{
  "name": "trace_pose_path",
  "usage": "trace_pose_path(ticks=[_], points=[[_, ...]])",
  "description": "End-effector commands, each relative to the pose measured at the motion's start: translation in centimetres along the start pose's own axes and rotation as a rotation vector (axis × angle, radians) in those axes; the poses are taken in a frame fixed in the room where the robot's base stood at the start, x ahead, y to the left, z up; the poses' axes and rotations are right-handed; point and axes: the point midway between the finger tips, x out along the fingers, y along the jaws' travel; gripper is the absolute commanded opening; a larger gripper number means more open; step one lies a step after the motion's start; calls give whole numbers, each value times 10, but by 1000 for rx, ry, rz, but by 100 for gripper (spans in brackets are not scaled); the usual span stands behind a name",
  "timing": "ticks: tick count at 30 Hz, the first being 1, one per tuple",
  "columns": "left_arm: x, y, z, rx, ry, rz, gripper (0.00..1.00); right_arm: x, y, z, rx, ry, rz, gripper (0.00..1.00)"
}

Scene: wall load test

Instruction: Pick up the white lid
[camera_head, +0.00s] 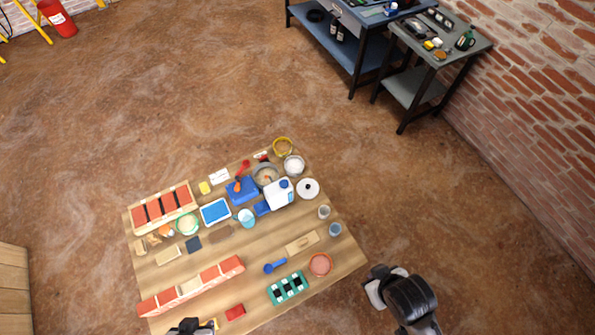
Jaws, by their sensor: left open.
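The white lid (308,188) is a round disc with a dark knob at its centre. It lies near the right edge of the wooden table, beside a white jug with a blue cap (278,194). My left gripper (190,327) shows dark and small at the bottom edge, over the table's near left part. It is open, far from the lid, and partly cut off by the frame. A black and grey part of my right arm shows off the table's right edge; its gripper cannot be made out.
The wooden table (190,262) is crowded: brick rows, a blue tray (215,211), a grey bowl (266,175), a white-filled bowl (294,166) and small cups (324,212). Workbenches (425,88) stand by the brick wall. The floor around the table is largely clear.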

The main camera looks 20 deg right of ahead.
Motion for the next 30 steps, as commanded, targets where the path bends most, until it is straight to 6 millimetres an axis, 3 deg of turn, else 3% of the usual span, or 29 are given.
trace_pose_path(ticks=[14,30], points=[[0,1,0,-2,0,2,43,0,-1,-2,3,4,-2,0],[0,-2,0,9,-1,-6,43,0,0,-2,0,4,1,50]])
